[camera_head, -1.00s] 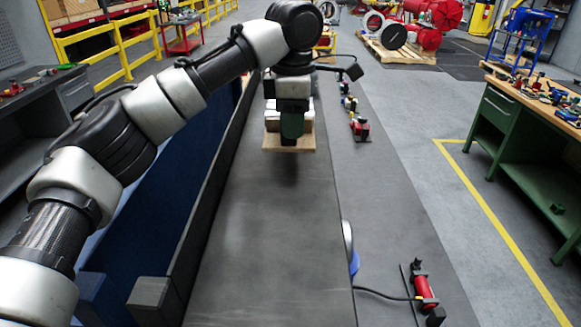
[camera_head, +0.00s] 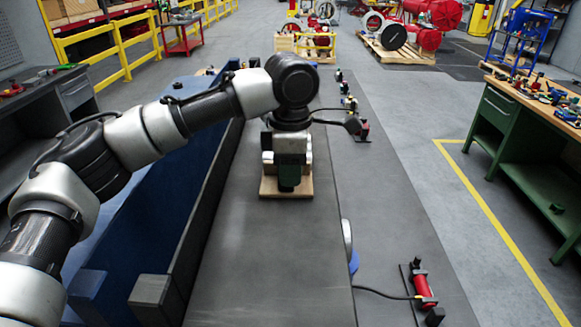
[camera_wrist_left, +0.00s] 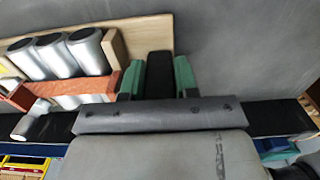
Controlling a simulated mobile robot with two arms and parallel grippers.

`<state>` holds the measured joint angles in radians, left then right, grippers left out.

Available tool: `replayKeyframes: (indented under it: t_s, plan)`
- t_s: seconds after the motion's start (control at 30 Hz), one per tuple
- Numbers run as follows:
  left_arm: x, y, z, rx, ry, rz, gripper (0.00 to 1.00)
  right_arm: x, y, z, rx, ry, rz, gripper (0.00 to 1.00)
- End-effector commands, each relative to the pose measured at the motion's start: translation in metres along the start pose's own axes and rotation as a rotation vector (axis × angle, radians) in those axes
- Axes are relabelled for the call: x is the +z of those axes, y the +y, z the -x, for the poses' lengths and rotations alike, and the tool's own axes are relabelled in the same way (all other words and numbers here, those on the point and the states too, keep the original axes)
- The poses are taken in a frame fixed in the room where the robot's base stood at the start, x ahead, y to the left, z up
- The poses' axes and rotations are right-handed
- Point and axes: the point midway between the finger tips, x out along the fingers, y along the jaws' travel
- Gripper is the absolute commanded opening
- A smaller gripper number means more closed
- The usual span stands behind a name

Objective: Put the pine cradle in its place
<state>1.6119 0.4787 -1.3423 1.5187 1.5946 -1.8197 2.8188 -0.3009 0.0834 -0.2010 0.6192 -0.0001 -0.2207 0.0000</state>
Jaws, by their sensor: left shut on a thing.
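The pine cradle (camera_head: 268,188) is a pale wooden board below my left gripper (camera_head: 288,184) in the head view, over the middle of the long grey surface. In the left wrist view the cradle (camera_wrist_left: 150,33) carries several silver cylinders (camera_wrist_left: 55,57) and an orange-brown bar (camera_wrist_left: 105,88). The green fingers of my left gripper (camera_wrist_left: 160,76) are closed about a black upright part of the cradle. The arm hides much of the cradle in the head view. I cannot tell if its underside touches the surface. My right gripper is not in view.
The long grey surface (camera_head: 270,250) is clear on the near side. A dark blue wall (camera_head: 165,215) runs along its left. A red cylinder device (camera_head: 424,287) with a cable lies at the near right. A green workbench (camera_head: 520,150) stands further right.

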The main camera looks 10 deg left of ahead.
Motion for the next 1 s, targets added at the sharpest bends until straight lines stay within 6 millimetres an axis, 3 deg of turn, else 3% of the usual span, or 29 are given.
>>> replayKeyframes:
  t_s: [0.03,0.2,0.57,0.67,0.9,1.0]
  plan:
    - [0.000,0.000,0.000,0.000,0.000,0.000,0.33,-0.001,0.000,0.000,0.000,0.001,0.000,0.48]
    - [0.000,0.000,0.000,0.000,0.000,0.000,0.55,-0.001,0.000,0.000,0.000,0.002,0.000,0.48]
    - [0.001,0.001,0.006,0.002,-0.002,0.000,0.55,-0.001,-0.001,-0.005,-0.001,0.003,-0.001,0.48]
    - [0.001,0.000,0.020,0.004,-0.003,-0.001,0.55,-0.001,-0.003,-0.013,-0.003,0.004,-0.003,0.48]
    - [0.001,-0.001,0.073,0.004,-0.003,-0.002,0.55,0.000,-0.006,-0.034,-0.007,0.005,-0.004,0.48]
    - [0.000,0.000,0.094,0.006,0.001,0.001,0.55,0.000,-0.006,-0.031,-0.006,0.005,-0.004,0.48]
